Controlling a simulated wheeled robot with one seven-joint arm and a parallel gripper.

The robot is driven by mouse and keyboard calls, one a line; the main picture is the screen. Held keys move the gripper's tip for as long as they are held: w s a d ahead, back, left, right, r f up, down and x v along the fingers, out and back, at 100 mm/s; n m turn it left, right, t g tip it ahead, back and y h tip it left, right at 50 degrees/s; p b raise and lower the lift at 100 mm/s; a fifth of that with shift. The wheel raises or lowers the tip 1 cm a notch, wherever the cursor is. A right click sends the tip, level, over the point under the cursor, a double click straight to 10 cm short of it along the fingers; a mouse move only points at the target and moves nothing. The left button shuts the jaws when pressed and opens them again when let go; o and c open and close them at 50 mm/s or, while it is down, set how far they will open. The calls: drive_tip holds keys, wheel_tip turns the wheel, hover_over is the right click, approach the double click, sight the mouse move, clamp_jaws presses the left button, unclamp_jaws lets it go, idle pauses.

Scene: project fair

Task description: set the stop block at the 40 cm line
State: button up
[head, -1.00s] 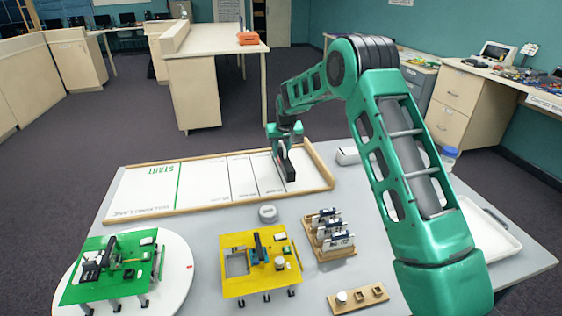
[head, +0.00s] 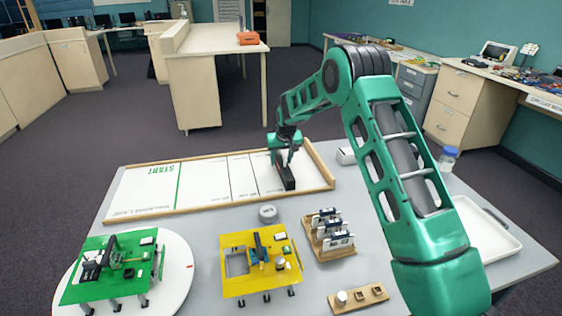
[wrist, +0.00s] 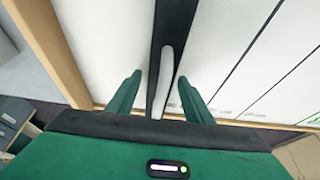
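The stop block (head: 287,181) is a dark bar lying across the white lane (head: 205,182) toward its right end. In the wrist view the block (wrist: 172,32) runs up between my fingers, with a pale grey raised grip along it. My gripper (head: 284,162) is low over the block. In the wrist view my gripper's (wrist: 160,92) two green fingers stand on either side of the grip, with gaps on both sides. Thin dark lines cross the lane left of the block; their small labels are too blurred to read, so I cannot tell the 40 cm line. A green START line (head: 179,186) is farther left.
A wooden rim (head: 322,166) borders the lane. In front are a grey round piece (head: 268,213), a yellow board (head: 235,285), a green board (head: 75,292), a wooden rack (head: 335,254) and a small wooden holder (head: 352,308). A white tray (head: 513,253) lies at right.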

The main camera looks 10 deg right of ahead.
drive_tip(key=shift+r, duration=0.1)
drive_tip(key=v, duration=1.2)
drive_tip(key=shift+s, duration=0.1)
drive_tip(key=s+d+r+m+g, duration=0.1)
drive_tip(key=s+d+r, duration=0.2)
drive_tip(key=s+d, duration=0.45)
drive_tip(key=s+d+r+m+g+h, duration=0.1)
drive_tip(key=s+d+r, duration=0.3)
drive_tip(key=s, duration=0.7)
drive_tip(key=s+d+r+m, duration=0.1)
drive_tip(key=s+d+r, duration=0.2)
drive_tip(key=s+d, duration=0.5)
drive_tip(key=s+a+f+m+g, duration=0.1)
drive_tip(key=s, duration=1.5)
drive_tip(key=s+a+f+m+g+y, duration=0.1)
drive_tip(key=s+m, duration=0.1)
drive_tip(key=s, duration=1.4)
drive_tip(key=shift+s+f, duration=0.2)
drive_tip(key=shift+f, duration=0.15)
drive_tip(key=shift+w, duration=0.1)
